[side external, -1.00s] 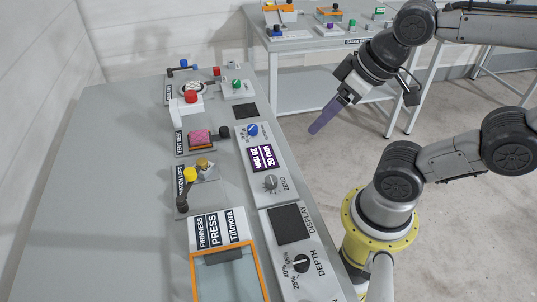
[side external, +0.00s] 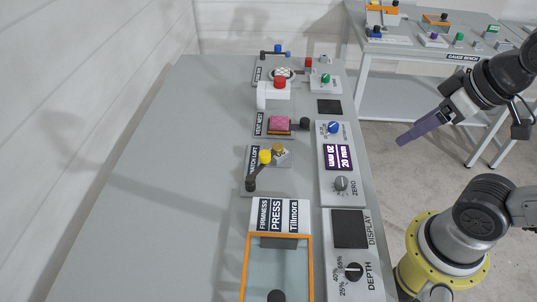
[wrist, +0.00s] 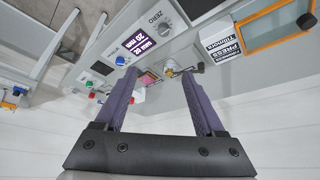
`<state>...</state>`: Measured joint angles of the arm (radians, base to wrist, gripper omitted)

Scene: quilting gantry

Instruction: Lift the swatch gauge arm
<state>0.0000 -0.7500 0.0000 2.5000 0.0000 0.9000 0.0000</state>
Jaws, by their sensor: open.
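The swatch gauge arm (side external: 257,172) is a short dark lever with a yellow knob, on a small plate whose label is partly hidden and ends in "TCH LOFT". A gold piece (side external: 279,150) sits beside the knob. In the wrist view the lever (wrist: 188,70) shows small, beyond the fingertips. My gripper (side external: 404,138) hangs in the air to the right of the bench, purple fingers pointing down-left, apart from the lever. The fingers overlap in the side view; in the wrist view my gripper (wrist: 158,74) is open with nothing between the fingers.
The grey bench (side external: 150,190) is clear on its left. Near the lever are a pink swatch pad (side external: 279,123), a firmness press (side external: 278,245) with an orange frame, and a panel with a purple display (side external: 337,157). A second bench (side external: 400,90) stands behind.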

